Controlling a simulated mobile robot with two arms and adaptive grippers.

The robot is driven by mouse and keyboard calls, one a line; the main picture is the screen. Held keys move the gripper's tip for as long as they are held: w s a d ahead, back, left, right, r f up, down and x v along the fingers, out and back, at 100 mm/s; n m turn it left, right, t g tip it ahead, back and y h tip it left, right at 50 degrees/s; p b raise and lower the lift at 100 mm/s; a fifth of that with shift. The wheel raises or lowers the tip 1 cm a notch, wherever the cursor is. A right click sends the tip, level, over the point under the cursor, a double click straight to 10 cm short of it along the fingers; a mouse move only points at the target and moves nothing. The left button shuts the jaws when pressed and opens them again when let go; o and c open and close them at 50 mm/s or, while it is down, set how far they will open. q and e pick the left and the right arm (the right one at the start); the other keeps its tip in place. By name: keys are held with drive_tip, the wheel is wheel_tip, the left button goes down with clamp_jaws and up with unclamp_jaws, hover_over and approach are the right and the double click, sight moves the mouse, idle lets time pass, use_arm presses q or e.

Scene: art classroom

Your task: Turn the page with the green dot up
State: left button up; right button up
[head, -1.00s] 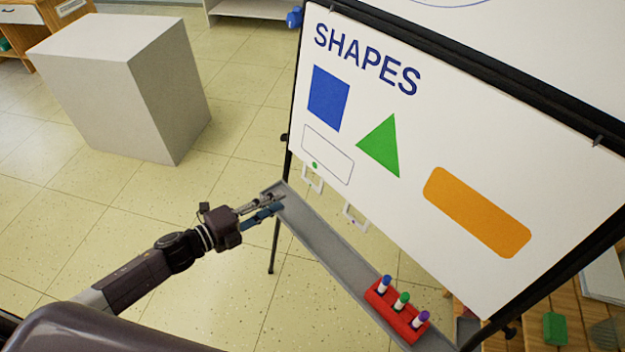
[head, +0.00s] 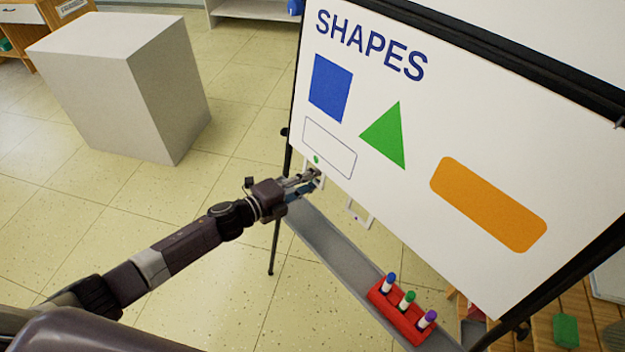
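The front page (head: 400,195) hangs on a black-framed flip chart and reads SHAPES, with a blue square, a green triangle, an orange rectangle and an outlined rectangle. A small green dot (head: 316,159) is at its lower left edge, just above a white loop tab (head: 320,167). A second white tab (head: 358,213) hangs further right along the lower edge. My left gripper (head: 316,177) is at the first tab and partly covers it. Its fingers look slightly apart; whether they touch the tab I cannot tell. My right gripper is out of view.
A grey ledge (head: 335,250) runs under the page and holds a red marker rack (head: 400,312) with three markers. A white block (head: 120,90) stands at the left. A wooden surface with a green item (head: 566,330) is at the lower right. Tiled floor is clear at the left.

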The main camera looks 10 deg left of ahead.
use_arm(q)
clamp_jaws()
drive_tip(key=r+p+v, duration=0.1)
drive_tip(key=p+v, duration=0.2)
drive_tip(key=v, duration=0.6)
drive_tip(key=shift+r+p, duration=0.2)
drive_tip(key=shift+p, duration=0.15)
drive_tip(key=s+a+r+p, duration=0.4)
drive_tip(key=s+a+p, duration=0.1)
drive_tip(key=s, duration=0.1)
drive_tip(key=shift+s+r, duration=0.3)
drive_tip(key=shift+r, duration=0.1)
idle(0.5)
